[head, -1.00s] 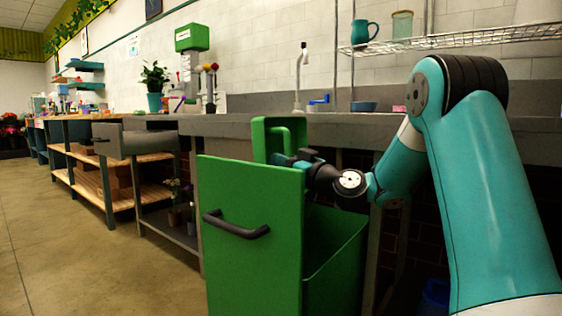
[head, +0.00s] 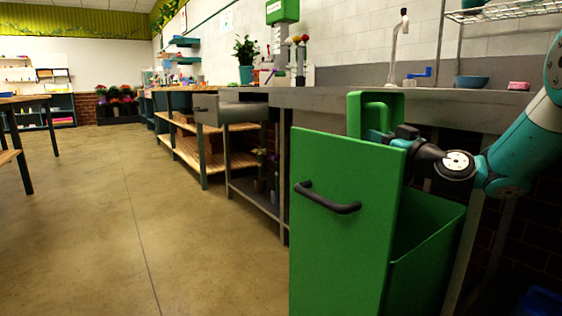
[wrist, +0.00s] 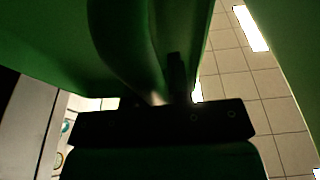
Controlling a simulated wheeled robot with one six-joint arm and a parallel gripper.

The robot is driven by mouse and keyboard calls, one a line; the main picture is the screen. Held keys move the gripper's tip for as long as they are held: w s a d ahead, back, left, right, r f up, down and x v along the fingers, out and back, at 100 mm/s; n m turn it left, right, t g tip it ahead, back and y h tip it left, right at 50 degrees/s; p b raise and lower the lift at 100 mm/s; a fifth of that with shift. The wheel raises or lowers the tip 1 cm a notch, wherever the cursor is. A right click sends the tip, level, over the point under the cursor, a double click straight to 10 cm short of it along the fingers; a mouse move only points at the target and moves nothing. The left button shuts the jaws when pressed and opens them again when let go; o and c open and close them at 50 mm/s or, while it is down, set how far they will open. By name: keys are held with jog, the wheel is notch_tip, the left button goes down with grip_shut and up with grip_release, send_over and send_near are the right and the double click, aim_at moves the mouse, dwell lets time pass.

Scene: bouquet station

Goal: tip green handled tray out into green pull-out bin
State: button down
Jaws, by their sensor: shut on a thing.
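The green handled tray (head: 355,115) stands on its side, steeply tilted, above the back of the green pull-out bin (head: 340,235), its handle toward me. My gripper (head: 378,136) is shut on the tray's handle, partly hidden behind the top of the bin's front panel. The bin is pulled out, with its open top below my wrist. In the wrist view, the dark gripper (wrist: 165,92) meets the green handle, and green surfaces fill much of the picture with ceiling tiles beyond. The tray's inside and the bin's floor are hidden.
A grey counter (head: 330,99) runs behind the bin, with a blue bowl (head: 471,82) and a faucet (head: 398,45) on it. A grey drawer (head: 230,110) sticks out farther left. The floor (head: 130,220) left of the bin is clear.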

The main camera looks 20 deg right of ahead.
jog(key=shift+r+g+p, duration=0.4)
jog(key=shift+r+p, duration=0.1)
jog(key=shift+p, duration=0.7)
jog(key=g+p, duration=0.1)
jog(key=p, duration=0.2)
jog(key=shift+h+p, duration=0.3)
jog(key=shift+p, duration=0.1)
jog(key=shift+r+p, duration=0.1)
jog(key=shift+p, duration=1.1)
jog(key=g+p, duration=0.1)
jog(key=p, duration=0.2)
jog(key=shift+w+f+h, duration=0.1)
jog(key=shift+f+h, duration=0.1)
jog(key=shift+h, duration=0.1)
jog(key=shift+f+g, duration=0.2)
jog(key=shift+g, duration=0.1)
jog(key=shift+f+b, duration=0.2)
jog(key=shift+b, duration=0.5)
jog(key=t+b, duration=0.1)
jog(key=b, duration=0.2)
jog(key=shift+f+b, duration=0.25)
jog(key=shift+b, duration=0.7)
jog(key=t+y+b, duration=0.1)
jog(key=t+b, duration=0.1)
jog(key=b, duration=0.5)
jog(key=shift+t, duration=0.3)
